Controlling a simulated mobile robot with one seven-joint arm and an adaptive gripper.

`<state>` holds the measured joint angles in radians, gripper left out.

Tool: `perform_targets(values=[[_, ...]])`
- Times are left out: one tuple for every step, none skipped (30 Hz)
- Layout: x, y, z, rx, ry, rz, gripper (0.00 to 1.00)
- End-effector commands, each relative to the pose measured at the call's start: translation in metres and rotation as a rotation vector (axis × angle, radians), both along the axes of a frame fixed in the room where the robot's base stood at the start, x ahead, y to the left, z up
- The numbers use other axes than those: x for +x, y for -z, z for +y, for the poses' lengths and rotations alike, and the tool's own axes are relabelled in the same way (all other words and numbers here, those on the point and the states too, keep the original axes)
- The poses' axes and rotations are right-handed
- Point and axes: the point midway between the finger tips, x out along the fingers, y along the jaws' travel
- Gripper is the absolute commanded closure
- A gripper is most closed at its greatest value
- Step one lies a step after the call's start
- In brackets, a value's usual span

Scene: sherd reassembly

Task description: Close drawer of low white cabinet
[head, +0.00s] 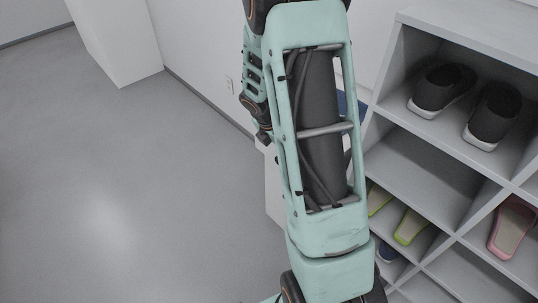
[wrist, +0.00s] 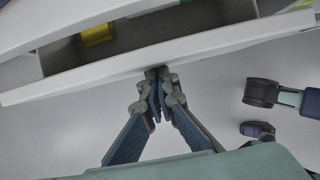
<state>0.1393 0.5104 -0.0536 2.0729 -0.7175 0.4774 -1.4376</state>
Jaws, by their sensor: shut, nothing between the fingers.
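The low white cabinet (head: 273,185) shows in the head view only as a pale strip behind my arm. In the wrist view, its white top (wrist: 45,18) crosses the upper left. Its drawer (wrist: 150,64) stands partly open, with a dark gap between the front panel and the cabinet top. A yellow object (wrist: 97,35) lies inside the drawer. My gripper (wrist: 158,74) is shut and empty, with its fingertips at the outer side of the drawer front, seemingly touching it. My gripper is not visible in the head view.
A grey shelf unit (head: 440,170) with dark shoes (head: 443,88) and colourful slippers (head: 411,226) stands to the right. A white block (head: 115,40) stands at the back left. The grey floor (head: 120,190) on the left is clear.

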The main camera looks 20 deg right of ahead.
Motion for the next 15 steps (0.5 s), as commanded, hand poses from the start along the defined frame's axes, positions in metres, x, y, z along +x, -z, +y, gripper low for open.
perform_targets(values=[[0.002,-0.004,-0.010,0.000,0.004,0.001,1.00],[0.004,-0.004,-0.015,0.001,0.003,0.001,1.00],[0.006,-0.004,-0.021,0.000,0.003,0.001,1.00],[0.007,-0.003,-0.025,0.000,0.003,0.001,1.00],[0.008,-0.003,-0.029,0.001,0.003,0.001,1.00],[0.010,-0.003,-0.033,0.000,0.001,0.001,1.00],[0.012,-0.003,-0.036,0.000,0.001,0.000,1.00],[0.012,-0.002,-0.038,0.001,0.001,0.000,1.00],[0.013,-0.001,-0.041,0.001,0.001,0.000,1.00],[0.014,-0.001,-0.043,0.001,0.001,0.000,1.00],[0.015,-0.001,-0.044,0.000,0.001,-0.001,1.00],[0.015,-0.001,-0.046,0.000,0.001,-0.001,1.00],[0.016,-0.001,-0.047,0.001,-0.001,-0.002,1.00],[0.016,-0.001,-0.048,0.000,-0.001,-0.002,1.00],[0.017,-0.001,-0.049,0.000,-0.001,-0.002,1.00]])
